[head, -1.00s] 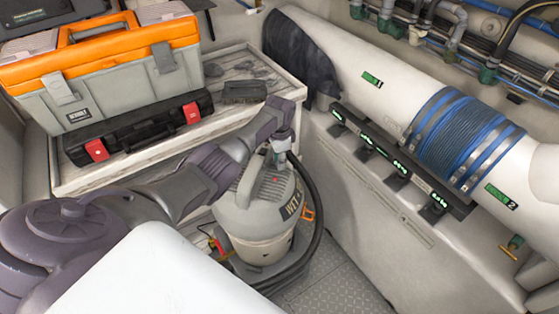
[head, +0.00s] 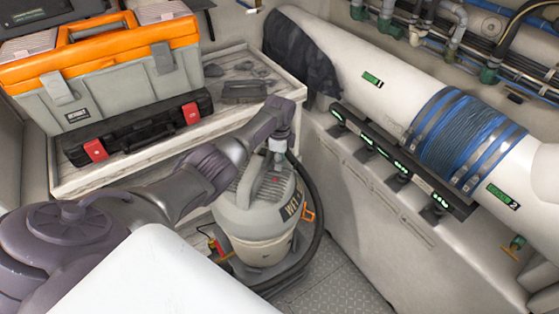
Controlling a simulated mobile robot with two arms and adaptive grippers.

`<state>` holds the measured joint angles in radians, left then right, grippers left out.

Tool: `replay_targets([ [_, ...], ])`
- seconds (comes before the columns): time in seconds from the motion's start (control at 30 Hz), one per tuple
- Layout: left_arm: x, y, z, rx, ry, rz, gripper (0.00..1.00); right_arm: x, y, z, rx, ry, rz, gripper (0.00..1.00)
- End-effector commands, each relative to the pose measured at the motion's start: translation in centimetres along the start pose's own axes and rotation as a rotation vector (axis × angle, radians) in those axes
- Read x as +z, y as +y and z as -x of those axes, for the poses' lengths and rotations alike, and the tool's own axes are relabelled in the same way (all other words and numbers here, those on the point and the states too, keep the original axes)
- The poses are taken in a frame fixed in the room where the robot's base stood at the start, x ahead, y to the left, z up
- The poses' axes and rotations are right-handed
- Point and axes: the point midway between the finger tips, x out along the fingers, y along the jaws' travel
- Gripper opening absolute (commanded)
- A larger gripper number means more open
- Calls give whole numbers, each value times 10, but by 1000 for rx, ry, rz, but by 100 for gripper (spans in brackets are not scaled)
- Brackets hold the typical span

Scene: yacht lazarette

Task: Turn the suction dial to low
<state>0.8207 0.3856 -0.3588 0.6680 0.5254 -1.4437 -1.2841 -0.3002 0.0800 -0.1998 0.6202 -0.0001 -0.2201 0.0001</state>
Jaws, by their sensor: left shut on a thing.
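A grey wet vacuum (head: 255,222) with a dark lettered band stands upright on the floor by the bench. Its lid (head: 268,190) has a raised handle and a small red mark. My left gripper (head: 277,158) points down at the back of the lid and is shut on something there. The suction dial cannot be made out; the gripper appears to cover it. My right gripper is not in view.
A dark hose (head: 317,210) curves round the vacuum's right side. An orange and grey toolbox (head: 110,78) and a black case (head: 135,130) sit on the bench. Patterned floor (head: 335,283) is clear at the front right.

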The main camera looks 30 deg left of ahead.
Motion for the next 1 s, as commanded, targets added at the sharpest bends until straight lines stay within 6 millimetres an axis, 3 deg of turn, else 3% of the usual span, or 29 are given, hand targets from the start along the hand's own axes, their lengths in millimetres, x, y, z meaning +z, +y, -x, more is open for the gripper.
replay_targets([
  [0.37, 0, -1, 1, -4, 0, -5, 0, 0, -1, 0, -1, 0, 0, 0],
  [0.4, 0, -1, 1, -4, 0, -5, 36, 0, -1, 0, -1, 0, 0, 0],
  [0.53, 0, -1, 1, -3, 0, -4, 55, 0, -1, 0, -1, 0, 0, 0],
  [0.83, 0, 0, 2, -2, 0, -4, 55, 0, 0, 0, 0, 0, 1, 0],
  [1.0, 0, -1, 19, -5, 1, -4, 55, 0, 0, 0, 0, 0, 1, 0],
])
